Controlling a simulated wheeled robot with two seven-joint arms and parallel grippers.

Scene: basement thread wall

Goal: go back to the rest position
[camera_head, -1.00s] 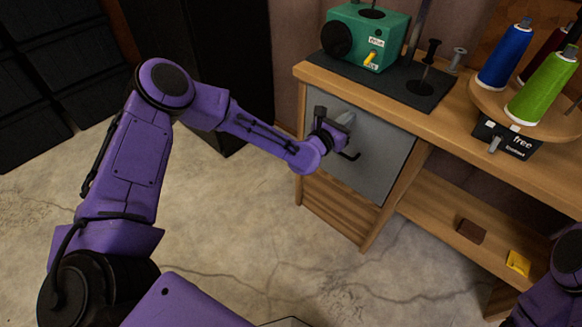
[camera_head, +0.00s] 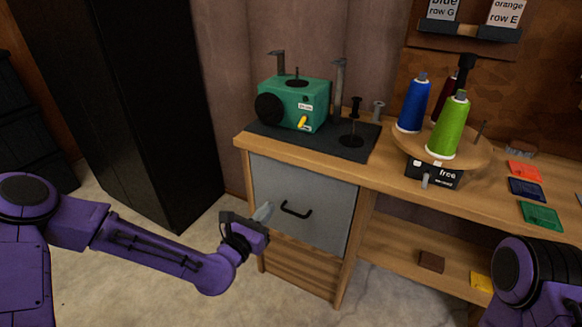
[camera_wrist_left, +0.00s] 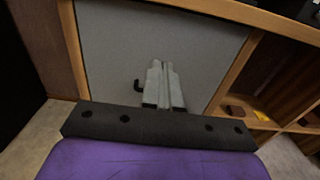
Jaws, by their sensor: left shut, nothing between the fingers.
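My left gripper (camera_head: 262,213) is in front of the lower left part of the grey drawer front (camera_head: 330,215), left of its black handle (camera_head: 296,210). The drawer looks shut. In the left wrist view the gripper's two pale fingers (camera_wrist_left: 164,85) are together with nothing between them, and part of the black handle (camera_wrist_left: 138,86) shows beside them. In that view the grey front (camera_wrist_left: 110,40) lies beyond the fingers. My right arm shows at the lower right of the head view, but its gripper is out of view.
The wooden bench (camera_head: 400,165) carries a green machine (camera_head: 300,100) on a dark mat, and a round stand with blue (camera_head: 413,105), green (camera_head: 449,125) and dark red thread cones. Coloured cards (camera_head: 540,216) lie at the right. A black cabinet (camera_head: 130,110) stands left. Floor between is clear.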

